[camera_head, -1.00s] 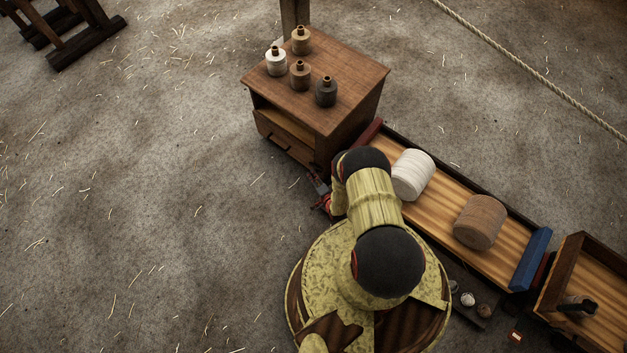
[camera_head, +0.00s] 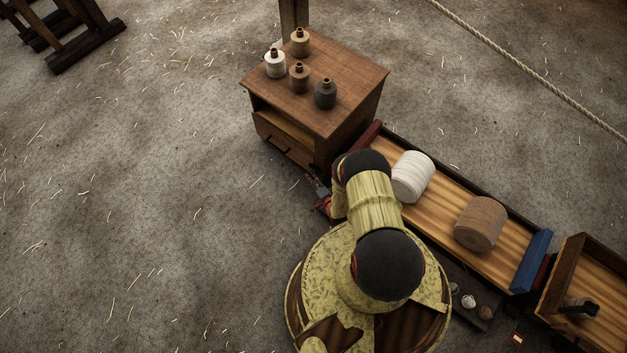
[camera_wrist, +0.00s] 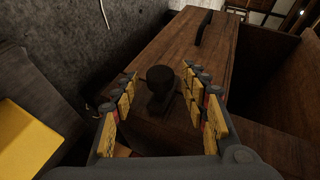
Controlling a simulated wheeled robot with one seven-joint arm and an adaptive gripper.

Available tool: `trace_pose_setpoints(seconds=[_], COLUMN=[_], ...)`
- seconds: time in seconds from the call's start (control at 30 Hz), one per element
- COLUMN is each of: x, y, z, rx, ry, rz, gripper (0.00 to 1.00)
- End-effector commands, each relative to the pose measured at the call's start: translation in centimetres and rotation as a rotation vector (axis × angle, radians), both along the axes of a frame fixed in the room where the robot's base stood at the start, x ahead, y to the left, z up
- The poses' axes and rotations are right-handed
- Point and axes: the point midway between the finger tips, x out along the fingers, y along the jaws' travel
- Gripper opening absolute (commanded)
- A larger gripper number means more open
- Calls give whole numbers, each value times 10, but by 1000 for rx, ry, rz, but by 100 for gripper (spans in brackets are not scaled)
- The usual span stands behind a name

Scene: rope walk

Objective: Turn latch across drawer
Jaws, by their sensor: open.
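The small wooden cabinet (camera_head: 345,85) stands at upper centre in the head view, with a drawer (camera_head: 285,147) low in its front. In the wrist view, the drawer front (camera_wrist: 180,45) carries a dark bar handle (camera_wrist: 203,28). The dark latch (camera_wrist: 160,78), with a round knob, is nearer the camera. My gripper (camera_wrist: 160,86) is open, with one finger on each side of the latch. I cannot tell whether the fingers touch it, or whether it lies across the drawer. In the head view my arm hides most of the gripper and the latch.
Several bottle-shaped spools (camera_head: 299,75) stand on the cabinet top. A long tray (camera_head: 440,205) with a white roll (camera_head: 412,176) and a brown roll (camera_head: 480,223) lies right of my arm. Another wooden box (camera_head: 600,285) is at far right. The floor left of the cabinet is clear.

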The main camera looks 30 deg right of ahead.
Motion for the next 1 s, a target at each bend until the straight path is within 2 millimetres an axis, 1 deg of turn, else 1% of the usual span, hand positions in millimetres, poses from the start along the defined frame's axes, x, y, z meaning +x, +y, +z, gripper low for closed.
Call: trace_pose_setpoints(seconds=[0.17,0.27,0.33,0.47,0.5,0.7,0.83,1.0], x=[-1,-6,-13,-35,-44,-80,-97,-108], y=[0,0,1,2,3,6,7,9], z=[0,2,5,15,17,33,41,46], rx=[0,1,1,1,2,2,1,0], ry=[0,2,1,3,3,1,1,1], rz=[1,-1,-1,-2,-4,-3,-3,0], gripper=[45,45,45,45,45,45,45,45])
